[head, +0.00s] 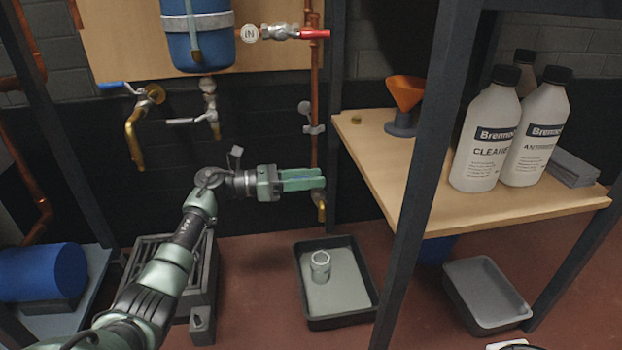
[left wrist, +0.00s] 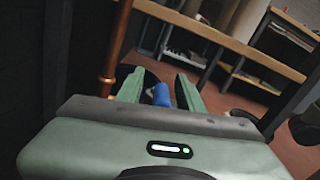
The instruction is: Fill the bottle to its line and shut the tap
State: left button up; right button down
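A small clear, open-topped cylinder (head: 320,266), perhaps the bottle, stands upright in a black tray on the floor; its line and level are too small to tell. A small brass tap (head: 320,207) sits low on the copper pipe above the tray, partly hidden behind my gripper. My left gripper (head: 322,180) is in front of the pipe, just above this tap, pointing right. In the left wrist view its fingers (left wrist: 160,88) are apart, with a blue thing (left wrist: 162,95) showing between them, apparently farther off.
The black tray (head: 312,318) has a pale grey-green bottom. A blue-handled brass tap (head: 135,130) and a red-handled valve (head: 312,34) are on the wall. A wooden shelf (head: 440,215) with white bottles (head: 487,135) and an orange funnel (head: 405,92) stands right, behind a dark post (head: 425,170).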

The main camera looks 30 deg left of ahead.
pick_arm(q)
jog(key=p+v, duration=0.4)
jog(key=v, duration=0.3)
jog(key=shift+s+a, duration=0.25)
jog(key=shift+a, duration=0.05)
dwell(0.8)
